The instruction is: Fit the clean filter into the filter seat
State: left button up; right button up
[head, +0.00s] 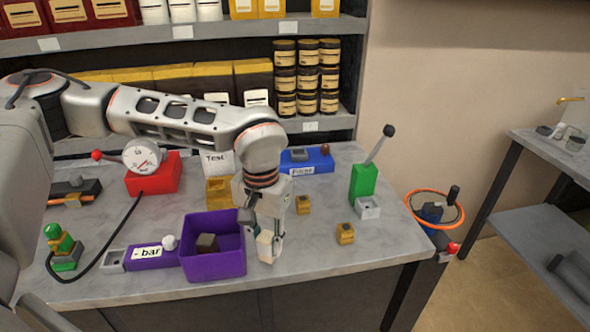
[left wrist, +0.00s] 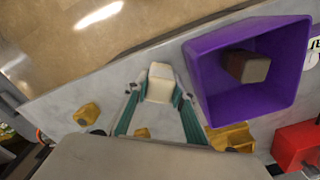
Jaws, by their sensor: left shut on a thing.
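My left gripper (head: 268,246) is shut on a cream block (head: 266,249), which looks like the clean filter. It is just right of the purple bin, near the table's front edge. In the left wrist view, the block (left wrist: 160,83) sits between the teal fingers (left wrist: 160,100). A brown block (head: 207,242), perhaps a used filter, lies in the purple bin (head: 213,273). I cannot tell which part is the filter seat. A blue unit (head: 318,158) with a partly readable label, a grey block and a red knob stands at the back. My right gripper is not in view.
Left are a purple "- bar" unit (head: 150,258), a red gauge box (head: 160,172) and a black hose. Right are small yellow blocks (head: 345,233) and a green lever unit (head: 363,182). Stocked shelves (head: 320,120) stand behind.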

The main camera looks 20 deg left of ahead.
aim_at(299, 157)
jog(key=i+l+u, duration=0.35)
jog(key=l, duration=0.2)
jog(key=i+l+u, duration=0.4)
jog(key=l, duration=0.25)
jog(key=l+u, duration=0.2)
jog(key=l, duration=0.15)
jog(key=i+l+u, duration=0.15)
jog(key=l, duration=0.25)
jog(key=i+z, duration=0.1)
jog(key=i, duration=0.15)
